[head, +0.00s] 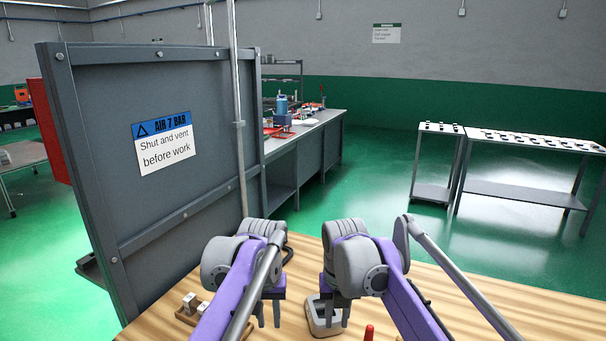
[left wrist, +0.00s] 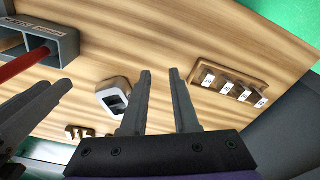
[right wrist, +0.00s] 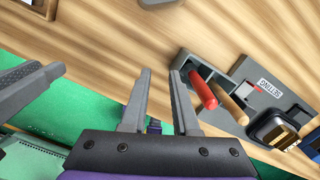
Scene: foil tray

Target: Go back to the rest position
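My left gripper (head: 268,312) hangs over the wooden table in the head view. In the left wrist view its two fingers (left wrist: 160,74) stand apart with nothing between them. My right gripper (head: 331,312) is beside it on the right, also over the table. In the right wrist view its fingers (right wrist: 160,72) are apart and empty over bare wood. In the head view the right gripper partly covers a small pale grey stand (head: 322,329); the stand also shows in the left wrist view (left wrist: 104,87), to the left of the left fingers.
A wooden rack (left wrist: 232,77) holds several white-labelled blocks at the table's left. A grey holder (right wrist: 190,60) holds a red-handled and a wooden-handled tool, with a dark device (right wrist: 272,127) beside it. A tall grey panel (head: 100,200) stands close on the left.

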